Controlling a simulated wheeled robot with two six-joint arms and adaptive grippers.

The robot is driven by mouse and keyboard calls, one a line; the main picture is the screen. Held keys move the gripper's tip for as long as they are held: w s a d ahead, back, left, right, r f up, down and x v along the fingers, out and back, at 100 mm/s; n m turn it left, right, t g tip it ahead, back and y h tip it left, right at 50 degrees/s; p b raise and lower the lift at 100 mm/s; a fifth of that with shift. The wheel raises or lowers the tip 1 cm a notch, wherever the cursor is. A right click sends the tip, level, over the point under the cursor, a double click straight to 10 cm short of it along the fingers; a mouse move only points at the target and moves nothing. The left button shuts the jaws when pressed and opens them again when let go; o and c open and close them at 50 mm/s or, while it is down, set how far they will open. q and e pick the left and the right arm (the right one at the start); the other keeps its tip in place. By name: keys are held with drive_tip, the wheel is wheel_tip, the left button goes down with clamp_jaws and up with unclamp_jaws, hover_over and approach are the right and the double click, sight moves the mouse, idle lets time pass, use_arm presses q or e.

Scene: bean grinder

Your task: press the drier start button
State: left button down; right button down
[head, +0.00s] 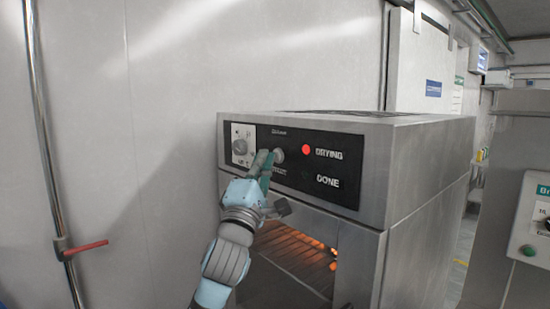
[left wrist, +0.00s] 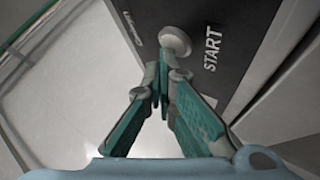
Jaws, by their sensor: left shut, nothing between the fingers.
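The drier (head: 425,165) is a large grey metal box with a black control panel (head: 345,160) on its front. The start button (head: 279,155) is a round pale knob on the panel; it also shows in the left wrist view (left wrist: 175,41) beside the word START. My left gripper (head: 264,156) is shut and empty, its green fingertips just left of the button in the head view. In the left wrist view the fingertips (left wrist: 162,68) are just below the button; I cannot tell whether they touch it. A red lamp (head: 306,149) is lit beside the word DRYING. My right gripper is not in view.
A dial (head: 240,147) sits at the panel's left end. A pipe with a red handle (head: 85,248) runs along the left wall. Another machine with a green button (head: 528,250) stands at the right.

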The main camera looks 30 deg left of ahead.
use_arm(q)
drive_tip(key=shift+s+a+b, duration=0.2)
drive_tip(key=shift+s+b, duration=0.2)
drive_tip(key=shift+s, duration=0.3)
drive_tip(key=s+b, duration=0.1)
drive_tip(key=s, duration=0.1)
drive_tip(key=s+a+b, duration=0.1)
drive_tip(key=s+b, duration=0.1)
drive_tip(key=shift+s+a+b, duration=0.2)
drive_tip(key=shift+s+b, duration=0.1)
drive_tip(key=shift+s, duration=0.1)
idle(0.4)
